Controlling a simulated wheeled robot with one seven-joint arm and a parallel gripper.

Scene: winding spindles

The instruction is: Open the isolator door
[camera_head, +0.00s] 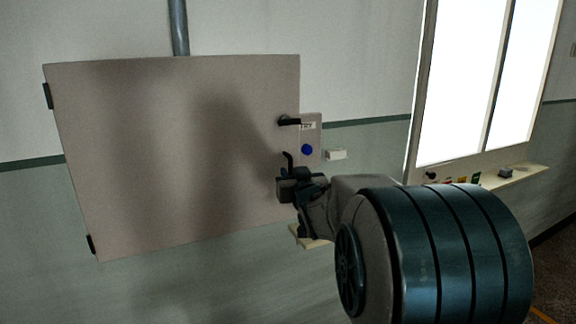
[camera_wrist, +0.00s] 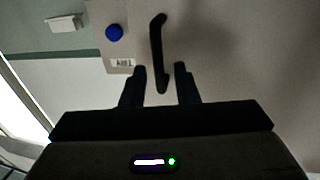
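The isolator door (camera_head: 165,150) is a large flat beige panel, hinged at its left edge. It appears shut, with its right edge beside a small plate. A black handle (camera_head: 289,121) is at the door's right side, near a small white label. In the wrist view the handle (camera_wrist: 157,45) is a slim bar running lengthwise. My gripper (camera_head: 291,176) is at the door's lower right. In the wrist view its fingers (camera_wrist: 160,72) are apart, one on each side of the handle's near end, with visible gaps. Contact with the handle is not visible. My arm hides part of the door's lower right corner.
A blue button (camera_head: 306,149) sits on the plate right of the door. A white box (camera_head: 335,154) is on the wall beside it. A bright window (camera_head: 462,80) with a sill (camera_head: 522,176) holding small items stands at the right. A pipe (camera_head: 179,28) runs above the door.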

